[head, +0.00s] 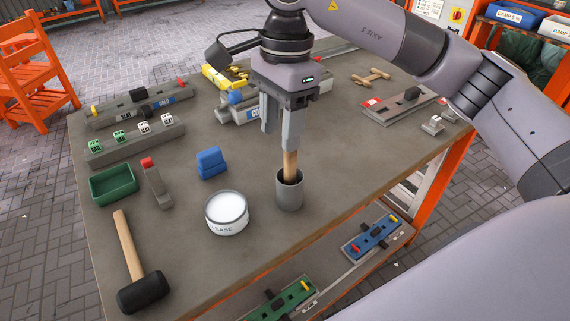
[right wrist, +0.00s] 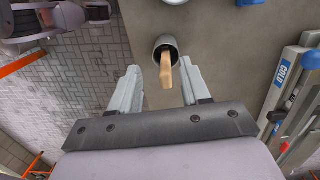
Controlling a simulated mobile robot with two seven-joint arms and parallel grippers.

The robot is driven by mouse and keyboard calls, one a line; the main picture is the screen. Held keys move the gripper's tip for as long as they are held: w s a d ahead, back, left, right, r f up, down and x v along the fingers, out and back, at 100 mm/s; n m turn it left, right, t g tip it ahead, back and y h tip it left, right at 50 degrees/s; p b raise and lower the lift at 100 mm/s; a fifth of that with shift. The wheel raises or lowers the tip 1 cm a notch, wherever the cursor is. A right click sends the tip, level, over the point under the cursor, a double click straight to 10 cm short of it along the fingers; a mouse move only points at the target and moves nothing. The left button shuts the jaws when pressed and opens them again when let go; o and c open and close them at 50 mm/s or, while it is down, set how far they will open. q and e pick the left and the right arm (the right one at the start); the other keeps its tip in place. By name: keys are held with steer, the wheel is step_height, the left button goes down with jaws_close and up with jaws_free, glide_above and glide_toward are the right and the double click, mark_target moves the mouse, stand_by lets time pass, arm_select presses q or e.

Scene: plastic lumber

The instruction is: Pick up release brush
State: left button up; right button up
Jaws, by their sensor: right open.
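The release brush shows as a wooden handle (head: 290,166) standing in a grey cup (head: 289,192) near the table's front edge; its lower end is hidden inside the cup. My right gripper (head: 280,141) points down over the cup, open. In the right wrist view the handle (right wrist: 175,75) lies in the gap between the two fingers of the gripper (right wrist: 160,68), and the cup (right wrist: 160,44) shows behind it. In the head view one finger overlaps the handle's top, so I cannot tell whether they touch. My left gripper is not in view.
A white tub (head: 227,214) lettered "EASE" stands left of the cup. A mallet (head: 135,262), green tray (head: 113,184) and blue block (head: 211,162) are further left. Grey moulds (head: 140,140) lie behind. The table is clear just right of the cup.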

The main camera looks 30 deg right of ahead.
mark_target(290, 171)
steer(key=shift+w+d+r+h, duration=0.2)
steer(key=shift+d+r+h, duration=0.05)
steer(key=shift+d, duration=0.25)
steer(key=shift+w+d+r+h, duration=0.2)
steer(key=shift+d+h, duration=0.05)
steer(key=shift+d, duration=0.2)
step_height(290, 171, down, 7)
steer(key=shift+s+d+r+p, duration=0.1)
steer(key=shift+p, duration=0.6)
jaws_close()
